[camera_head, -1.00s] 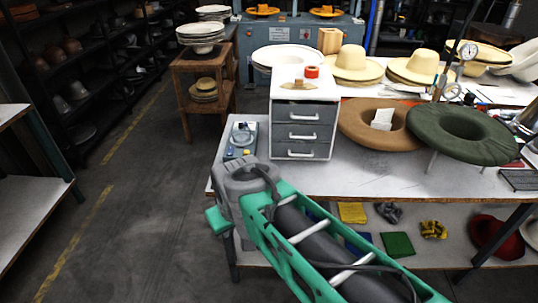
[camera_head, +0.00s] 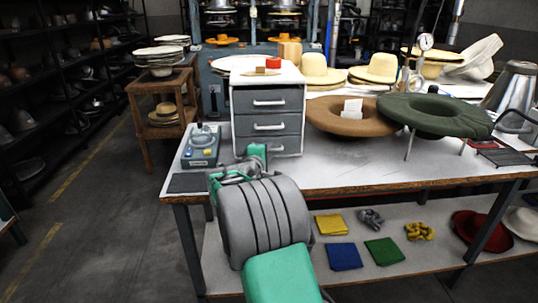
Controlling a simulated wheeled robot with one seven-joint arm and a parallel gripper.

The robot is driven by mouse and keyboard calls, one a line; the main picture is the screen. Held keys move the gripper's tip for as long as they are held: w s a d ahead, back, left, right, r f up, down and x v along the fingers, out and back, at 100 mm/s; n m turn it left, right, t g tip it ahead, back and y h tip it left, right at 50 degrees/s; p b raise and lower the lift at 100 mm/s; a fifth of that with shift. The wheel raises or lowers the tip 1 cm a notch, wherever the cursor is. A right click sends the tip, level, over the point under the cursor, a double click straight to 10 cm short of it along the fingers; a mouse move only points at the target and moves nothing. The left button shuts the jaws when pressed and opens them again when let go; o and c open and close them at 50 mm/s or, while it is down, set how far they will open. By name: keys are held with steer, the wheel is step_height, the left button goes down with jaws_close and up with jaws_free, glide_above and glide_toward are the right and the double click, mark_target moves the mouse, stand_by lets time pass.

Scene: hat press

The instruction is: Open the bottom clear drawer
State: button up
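A small white cabinet (camera_head: 236,92) with three stacked drawers stands on the workbench, left of the hats. The drawer fronts look grey with pale bar handles, and all three look shut. The bottom drawer (camera_head: 288,145) is partly hidden at its lower left by a green part of my arm's end. My gripper (camera_head: 240,166) is in front of the cabinet's lower left corner, low over the bench. Its fingers are small and mostly hidden by my grey wrist, so I cannot see their opening or any contact with the handle.
A grey-blue control box (camera_head: 202,146) sits left of the cabinet. A brown hat (camera_head: 330,121) and a green hat (camera_head: 450,122) lie to the right. The bench (camera_head: 370,172) is clear in front of them. Folded cloths (camera_head: 343,256) lie on the lower shelf.

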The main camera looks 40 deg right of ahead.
steer(key=shift+w+d, duration=0.2)
steer(key=shift+d, duration=0.2)
jaws_close()
stand_by(1.2)
